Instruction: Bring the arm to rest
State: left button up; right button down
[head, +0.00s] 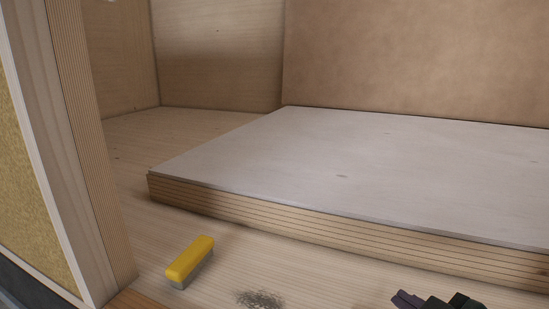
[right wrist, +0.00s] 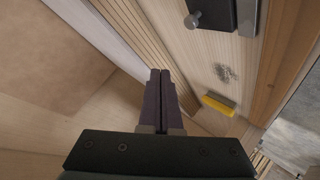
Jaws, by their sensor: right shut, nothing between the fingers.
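My right gripper (head: 425,300) shows only as dark finger parts at the bottom edge of the head view, to the right. In the right wrist view its two fingers (right wrist: 160,75) lie together, shut and empty. They are apart from the yellow-topped brush (head: 190,260), which lies on the wooden floor left of the gripper in the head view. The brush also shows in the right wrist view (right wrist: 219,104), right of the fingers. My left gripper is in neither view.
A low platform with a pale top (head: 340,165) and ribbed wooden edge fills the middle and right. A dark speckled patch (head: 261,299) marks the floor near the brush. A wooden post (head: 85,150) stands at the left. Plywood walls close the back.

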jog(key=s+r+m+g, duration=0.3)
jog(key=s+g, duration=0.1)
jog(key=s, duration=0.9)
jog(key=s+r+m+g, duration=0.2)
jog(key=s+m+g, duration=0.25)
jog(key=s, duration=0.85)
notch_tip(320, 180, up, 29)
jog(key=p, duration=2.9)
jog(key=shift+w+a+f+n, duration=0.2)
jog(key=shift+w+a+n, duration=0.1)
jog(key=shift+w+n, duration=0.15)
